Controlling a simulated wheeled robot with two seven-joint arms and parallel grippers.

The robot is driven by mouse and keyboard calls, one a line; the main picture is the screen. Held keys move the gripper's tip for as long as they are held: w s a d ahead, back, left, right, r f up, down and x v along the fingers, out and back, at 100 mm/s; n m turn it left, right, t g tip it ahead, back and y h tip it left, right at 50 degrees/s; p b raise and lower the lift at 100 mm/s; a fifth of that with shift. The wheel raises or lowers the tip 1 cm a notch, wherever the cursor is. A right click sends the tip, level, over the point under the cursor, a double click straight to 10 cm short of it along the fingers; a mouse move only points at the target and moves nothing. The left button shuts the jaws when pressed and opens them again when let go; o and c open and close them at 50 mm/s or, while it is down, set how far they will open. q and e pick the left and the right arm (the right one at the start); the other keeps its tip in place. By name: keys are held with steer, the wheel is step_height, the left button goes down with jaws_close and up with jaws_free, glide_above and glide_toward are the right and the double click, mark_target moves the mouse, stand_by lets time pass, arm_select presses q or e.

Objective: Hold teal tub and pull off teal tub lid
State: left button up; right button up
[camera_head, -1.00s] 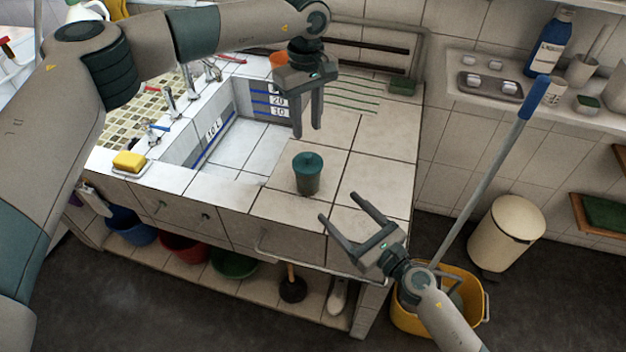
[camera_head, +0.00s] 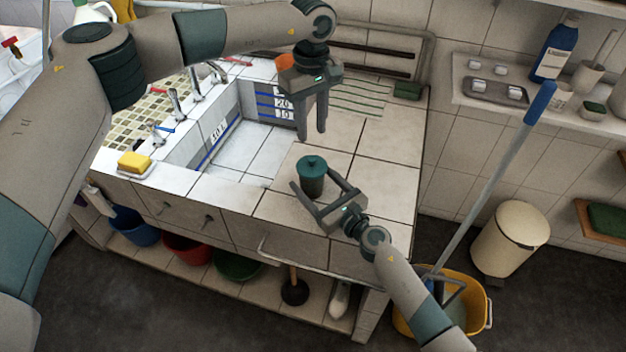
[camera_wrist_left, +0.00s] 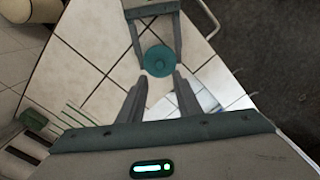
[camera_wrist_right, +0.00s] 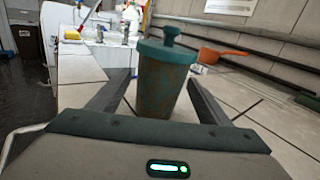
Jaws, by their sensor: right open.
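The teal tub (camera_head: 312,183) stands upright on the tiled counter, right of the sink basin. Its teal lid (camera_head: 311,164) with a round knob is on top. My right gripper (camera_head: 322,188) is open at the tub, with one finger on each side. In the right wrist view the tub (camera_wrist_right: 160,90) stands between the spread fingers, and I cannot tell whether they touch it. My left gripper (camera_head: 312,138) points down above and behind the tub, empty, with a gap between its fingers. In the left wrist view the lid (camera_wrist_left: 159,61) lies just beyond the fingertips.
A yellow sponge (camera_head: 134,161) sits on a dish at the sink's left edge. The basin (camera_head: 235,150) lies left of the tub. An orange dipper (camera_wrist_right: 220,54) lies behind. A mop (camera_head: 490,190) leans from a yellow bucket at the right. The counter around the tub is clear.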

steer(key=shift+w+a, duration=0.1)
steer(key=shift+w, duration=0.05)
steer(key=c, duration=1.2)
arm_select(q)
steer(key=o, duration=1.3)
steer(key=n, duration=0.4)
steer(key=a+r+n+h, duration=0.1)
steer(key=n, duration=0.3)
steer(key=a+n, duration=0.1)
steer(key=n, duration=0.3)
steer(key=shift+s+r+h, duration=0.2)
steer(key=shift+r+h, duration=0.2)
